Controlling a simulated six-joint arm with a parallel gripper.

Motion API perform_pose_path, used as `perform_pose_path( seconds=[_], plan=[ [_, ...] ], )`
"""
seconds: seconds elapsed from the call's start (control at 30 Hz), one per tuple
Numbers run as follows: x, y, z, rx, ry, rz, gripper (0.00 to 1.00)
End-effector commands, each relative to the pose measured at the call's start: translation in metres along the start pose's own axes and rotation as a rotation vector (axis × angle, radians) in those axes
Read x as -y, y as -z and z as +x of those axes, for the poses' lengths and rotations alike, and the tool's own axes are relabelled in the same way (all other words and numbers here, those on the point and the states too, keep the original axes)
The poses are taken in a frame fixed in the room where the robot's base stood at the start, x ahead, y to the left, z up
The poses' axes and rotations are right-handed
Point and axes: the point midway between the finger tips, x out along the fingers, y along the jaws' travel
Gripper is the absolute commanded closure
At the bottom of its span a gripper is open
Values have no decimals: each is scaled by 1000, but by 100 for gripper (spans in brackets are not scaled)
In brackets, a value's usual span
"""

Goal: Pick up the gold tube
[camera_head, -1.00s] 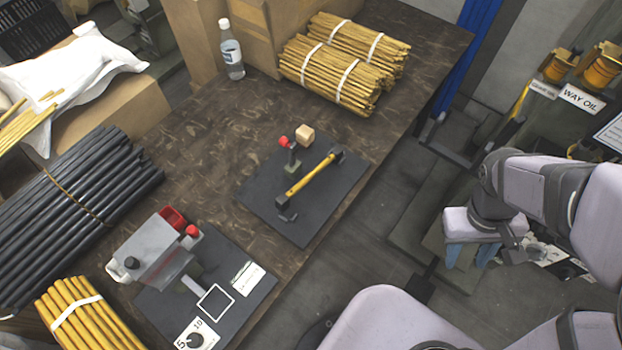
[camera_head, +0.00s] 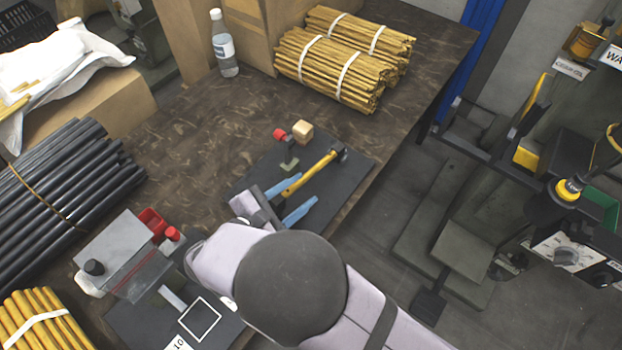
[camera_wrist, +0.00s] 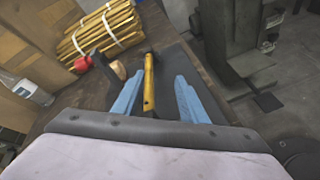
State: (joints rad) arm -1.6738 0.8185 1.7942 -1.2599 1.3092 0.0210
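The gold tube (camera_head: 309,174) lies across the dark mat on the bench, its far end at a small dark holder (camera_head: 339,151). My gripper (camera_head: 291,198) is over the mat at the tube's near end, its two blue fingers spread apart. In the wrist view the tube (camera_wrist: 149,82) points away from me, between and beyond the open fingers of my gripper (camera_wrist: 157,98). No contact with the tube shows. The near end of the tube is partly hidden by my gripper in the head view.
A red-knobbed post (camera_head: 286,146) and a wooden block (camera_head: 302,132) stand left of the tube. A grey press (camera_head: 124,254) is at lower left. Strapped tube bundles (camera_head: 335,68) and a bottle (camera_head: 223,45) sit at the back. The right bench edge is close.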

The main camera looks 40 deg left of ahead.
Motion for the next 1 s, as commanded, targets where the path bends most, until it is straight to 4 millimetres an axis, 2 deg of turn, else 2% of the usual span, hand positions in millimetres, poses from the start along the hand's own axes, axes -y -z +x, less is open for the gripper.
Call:
perform_pose_path(
  seconds=[0.03,0.1,0.3,0.6,0.83,1.0],
  plan=[
    [-3,12,-8,-5,-38,-17,61],
    [-8,19,-16,-7,-74,-32,61],
    [-12,24,-21,-8,-101,-41,61],
    [-13,24,-1,-8,-97,-40,61],
    [-14,25,6,-8,-95,-40,61],
    [-15,28,27,-7,-93,-40,61]
  ],
)
